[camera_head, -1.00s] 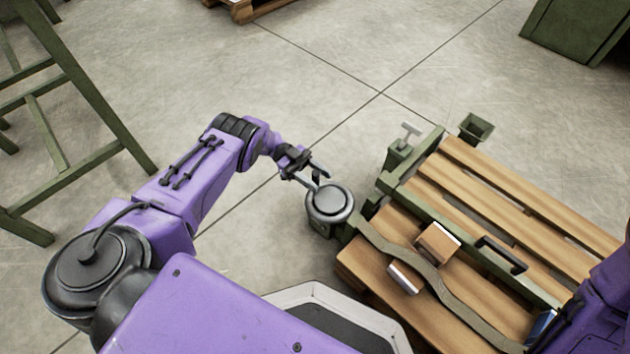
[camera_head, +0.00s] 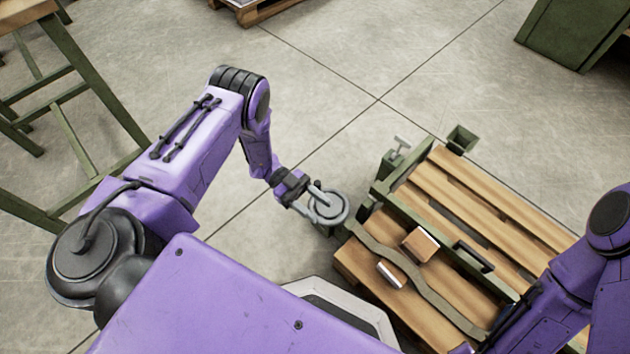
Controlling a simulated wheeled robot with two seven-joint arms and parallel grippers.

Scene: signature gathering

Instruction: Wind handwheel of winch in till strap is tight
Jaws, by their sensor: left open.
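The winch handwheel (camera_head: 338,215) is a round grey disc at the near left corner of the wooden bench. My left gripper (camera_head: 312,200) is open at the wheel, with its fingers over the wheel's left and upper part. I cannot tell whether the fingers touch it. The winch body is mostly hidden under the wheel. The strap (camera_head: 400,262) is a grey-green band running from beside the wheel across the slatted top to the lower right. It lies in a wavy curve, not straight. My right arm comes in at the right edge, and its gripper is not in view.
A green rail with a black handle (camera_head: 474,256) crosses the slatted bench top (camera_head: 480,205). Open floor (camera_head: 320,90) lies beyond.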

